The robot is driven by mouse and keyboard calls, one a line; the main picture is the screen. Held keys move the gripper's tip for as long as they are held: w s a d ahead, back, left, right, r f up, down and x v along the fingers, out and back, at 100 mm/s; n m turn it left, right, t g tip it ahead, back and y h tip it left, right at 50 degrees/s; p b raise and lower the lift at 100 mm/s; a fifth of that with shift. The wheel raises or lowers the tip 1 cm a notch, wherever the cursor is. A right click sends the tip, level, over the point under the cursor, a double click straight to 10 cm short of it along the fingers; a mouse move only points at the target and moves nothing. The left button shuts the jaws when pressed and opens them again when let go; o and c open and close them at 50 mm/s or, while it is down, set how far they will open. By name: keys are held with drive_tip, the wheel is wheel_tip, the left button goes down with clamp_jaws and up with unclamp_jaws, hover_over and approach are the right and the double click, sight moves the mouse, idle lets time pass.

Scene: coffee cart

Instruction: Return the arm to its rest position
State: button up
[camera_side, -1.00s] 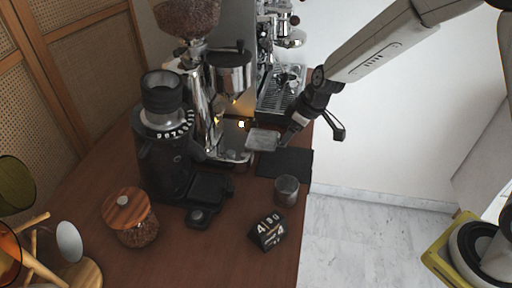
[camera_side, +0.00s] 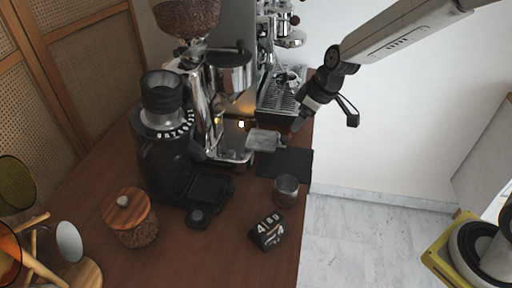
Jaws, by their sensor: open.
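My gripper (camera_side: 322,115) is at the right edge of the cart top, raised in front of the espresso machine's drip tray (camera_side: 282,93) in this view. Its jaws are open and hold nothing. One finger points down left and the other sticks out to the right. My arm reaches in from the upper right. A small silver metal piece (camera_side: 263,140) lies left of and below the gripper, apart from it, near a black mat (camera_side: 285,163).
A black grinder (camera_side: 165,150) and the espresso machine (camera_side: 232,75) stand on the wooden top (camera_side: 215,255). A metal cup (camera_side: 286,190), a black block (camera_side: 267,232) and a wooden-lidded jar (camera_side: 131,217) stand nearer the front.

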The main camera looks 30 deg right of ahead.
drive_tip(key=s+d+f+m+h, duration=0.1)
drive_tip(key=s+d+m, duration=0.2)
drive_tip(key=s, duration=0.5)
drive_tip(key=s+d+f+m+g+h, duration=0.1)
drive_tip(key=s+d+m, duration=0.2)
drive_tip(key=s, duration=0.6)
drive_tip(key=shift+f, duration=0.4)
